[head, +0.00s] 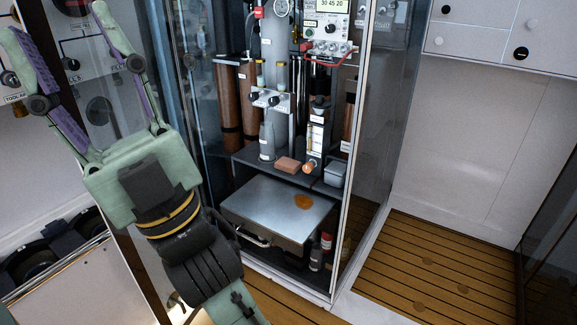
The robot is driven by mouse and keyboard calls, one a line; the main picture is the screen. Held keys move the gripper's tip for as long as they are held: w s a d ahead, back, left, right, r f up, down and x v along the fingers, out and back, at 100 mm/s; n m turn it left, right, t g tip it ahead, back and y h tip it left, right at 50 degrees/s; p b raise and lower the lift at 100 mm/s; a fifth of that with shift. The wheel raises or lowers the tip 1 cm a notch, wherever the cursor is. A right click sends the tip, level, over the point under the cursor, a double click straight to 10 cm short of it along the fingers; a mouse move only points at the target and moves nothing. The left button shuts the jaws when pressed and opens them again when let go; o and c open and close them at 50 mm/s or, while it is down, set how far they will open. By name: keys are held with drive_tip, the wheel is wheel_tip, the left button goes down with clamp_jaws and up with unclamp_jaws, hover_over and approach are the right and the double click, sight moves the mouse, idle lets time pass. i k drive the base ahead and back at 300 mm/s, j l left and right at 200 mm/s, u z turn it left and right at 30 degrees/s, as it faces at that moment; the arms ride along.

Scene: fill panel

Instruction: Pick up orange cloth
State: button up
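A small salmon-orange block that looks like a folded cloth (288,165) lies on the dark shelf inside the open cabinet, left of a small orange-ended cylinder (309,167). I cannot tell its material for sure. Below, a flat orange patch (303,202) marks the top of a silver metal box (262,205); it looks like a spill or stain. My gripper (56,22) is at the upper left, pointing up, with its two fingers spread wide and nothing between them. It is well to the left of the cabinet's orange items and apart from them.
The cabinet has a glass side and a metal front frame (352,130). Pipes, gauges and a panel with knobs (330,48) crowd the space above the shelf. A grey tray (335,173) sits at the shelf's right. The slatted wooden floor (440,270) at right is clear.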

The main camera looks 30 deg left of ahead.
sight(290, 165)
drive_tip(key=i+l+u, duration=0.1)
drive_tip(key=l, duration=0.2)
drive_tip(key=i+l+u, duration=0.2)
drive_tip(key=i+l, duration=0.15)
drive_tip(key=l, duration=0.25)
drive_tip(key=i+l+u, duration=0.1)
drive_tip(key=l, duration=0.25)
drive_tip(key=j+u, duration=0.1)
drive_tip(key=u, duration=1.45)
drive_tip(key=i+u, duration=0.3)
drive_tip(key=i, duration=0.65)
